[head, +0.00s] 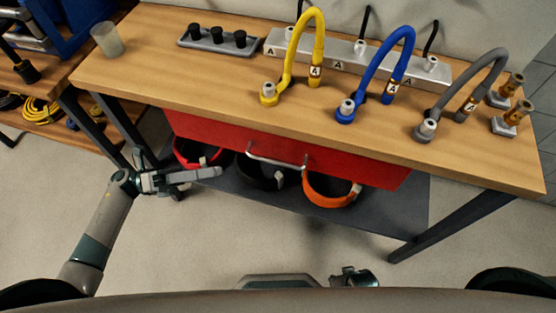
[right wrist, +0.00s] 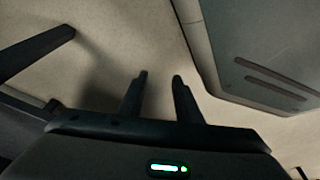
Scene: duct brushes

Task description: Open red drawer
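The red drawer (head: 340,160) sits under the wooden tabletop and looks closed in the head view. Its silver bar handle (head: 276,161) is on the front face. My left gripper (head: 218,173) is to the left of the handle and apart from it, low in front of the bench. Its fingers are seen from the side, so I cannot tell whether they are apart. My right gripper (right wrist: 157,78) shows in the right wrist view with its two fingers apart and nothing between them. In the head view only a small part of it shows at the bottom edge.
The workbench (head: 180,80) carries yellow, blue and grey hoses (head: 390,70), a grey tray with black knobs (head: 218,41) and brass fittings (head: 510,118). Red, black and orange round items (head: 330,190) lie on the lower shelf. A dark bench leg (head: 450,227) stands at right. Floor in front is clear.

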